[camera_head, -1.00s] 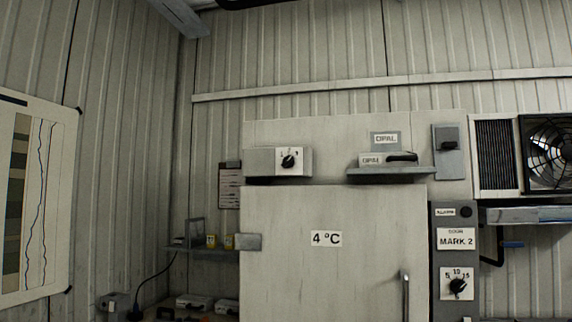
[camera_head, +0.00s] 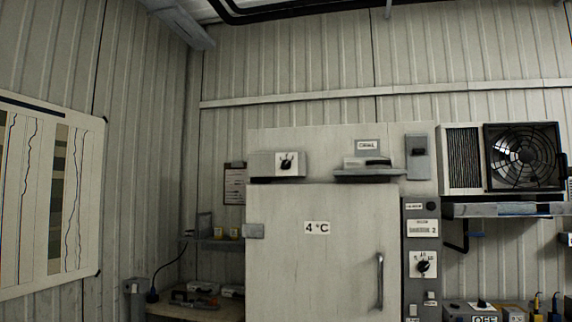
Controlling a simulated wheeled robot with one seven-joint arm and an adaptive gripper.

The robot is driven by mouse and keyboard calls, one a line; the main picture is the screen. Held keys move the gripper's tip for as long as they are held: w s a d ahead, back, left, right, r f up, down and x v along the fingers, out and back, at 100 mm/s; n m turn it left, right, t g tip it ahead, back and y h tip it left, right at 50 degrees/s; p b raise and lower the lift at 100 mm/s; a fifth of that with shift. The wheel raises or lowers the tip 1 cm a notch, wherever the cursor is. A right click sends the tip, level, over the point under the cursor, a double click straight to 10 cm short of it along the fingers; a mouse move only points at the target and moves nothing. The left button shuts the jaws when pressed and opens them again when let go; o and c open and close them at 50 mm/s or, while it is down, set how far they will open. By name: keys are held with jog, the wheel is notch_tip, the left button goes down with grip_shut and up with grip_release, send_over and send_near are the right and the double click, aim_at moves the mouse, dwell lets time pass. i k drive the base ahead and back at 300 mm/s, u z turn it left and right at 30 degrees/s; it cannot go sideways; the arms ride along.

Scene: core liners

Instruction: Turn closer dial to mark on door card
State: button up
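The closer box (camera_head: 262,165) is mounted above the upper left of the pale door (camera_head: 312,270). Its dial (camera_head: 286,162) is a black knob on a white plate with small marks; the pointer's setting is too small to read surely. Lower on that panel is another black dial (camera_head: 423,265) on a white scale plate. My gripper is not in view.
The door has a "4 °C" label (camera_head: 317,228) and a vertical handle (camera_head: 380,281). A shelf (camera_head: 368,173) with a labelled device juts out above it. A fan unit (camera_head: 522,157) is at right, a bench (camera_head: 195,309) at lower left, a chart board (camera_head: 87,200) at far left.

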aim_at(286, 164)
jog(key=z, duration=0.1)
jog(key=k, duration=0.35)
jog(key=u, duration=1.3)
jog(key=i, duration=1.25)
jog(key=z, duration=0.65)
jog(key=i, duration=0.5)
jog(key=z, duration=0.5)
